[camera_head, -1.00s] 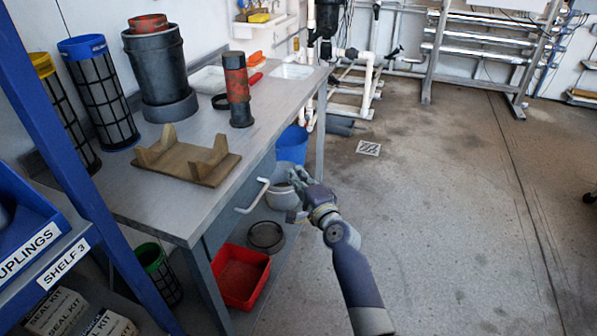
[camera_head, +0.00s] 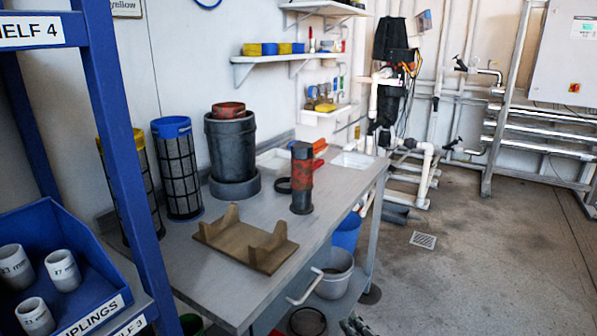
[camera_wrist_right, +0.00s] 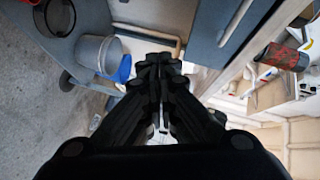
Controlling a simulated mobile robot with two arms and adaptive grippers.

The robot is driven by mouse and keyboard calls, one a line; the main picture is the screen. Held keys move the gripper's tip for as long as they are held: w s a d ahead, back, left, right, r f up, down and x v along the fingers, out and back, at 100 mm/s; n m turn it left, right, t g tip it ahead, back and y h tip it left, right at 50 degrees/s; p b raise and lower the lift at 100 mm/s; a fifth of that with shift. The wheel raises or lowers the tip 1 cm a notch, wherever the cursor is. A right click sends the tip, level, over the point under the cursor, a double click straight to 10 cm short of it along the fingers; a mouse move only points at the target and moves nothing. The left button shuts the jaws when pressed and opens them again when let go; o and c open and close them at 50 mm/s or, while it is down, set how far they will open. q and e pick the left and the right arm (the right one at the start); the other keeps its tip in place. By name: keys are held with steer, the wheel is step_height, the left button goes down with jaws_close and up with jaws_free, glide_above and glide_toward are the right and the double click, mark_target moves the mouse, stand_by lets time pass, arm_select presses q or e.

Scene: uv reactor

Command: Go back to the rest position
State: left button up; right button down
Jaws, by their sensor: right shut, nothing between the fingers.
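My right gripper (camera_head: 354,326) shows only as a small part at the bottom edge of the head view, in front of the workbench (camera_head: 240,296). In the right wrist view its dark fingers (camera_wrist_right: 160,68) are together with nothing between them. The rest of my right arm is out of the head view. My left gripper is in neither view.
The bench's drawer handle (camera_head: 305,287) juts out near my right gripper. A wooden cradle (camera_head: 245,240), a red-and-black cylinder (camera_head: 302,178) and a dark vessel (camera_head: 231,147) stand on the bench. A blue shelf post (camera_head: 128,165) rises at left. Floor at right is clear.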

steer(key=s+f+n+g, duration=0.7)
steer(key=s+f+n, duration=0.1)
steer(key=s+f, duration=0.6)
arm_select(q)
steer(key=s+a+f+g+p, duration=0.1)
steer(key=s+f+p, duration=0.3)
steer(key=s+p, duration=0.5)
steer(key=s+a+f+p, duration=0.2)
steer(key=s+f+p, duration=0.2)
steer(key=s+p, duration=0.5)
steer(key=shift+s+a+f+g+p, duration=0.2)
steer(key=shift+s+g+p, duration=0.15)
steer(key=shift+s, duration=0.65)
arm_select(e)
steer(key=s+d+f+n+g+h, duration=0.1)
steer(key=s+f, duration=0.4)
steer(key=s, duration=0.7)
steer(key=s+d+f+n+g+h, duration=0.2)
steer(key=s+f, duration=0.4)
steer(key=s, duration=0.7)
steer(key=s+d+f+n+g+h, duration=0.1)
steer(key=s+d+f+n+g, duration=0.2)
steer(key=s, duration=0.9)
step_height(320, 180, down, 3)
steer(key=shift+s+d+r+g+h, duration=0.15)
steer(key=shift+s+d+g+h, duration=0.35)
steer(key=shift+d, duration=0.7)
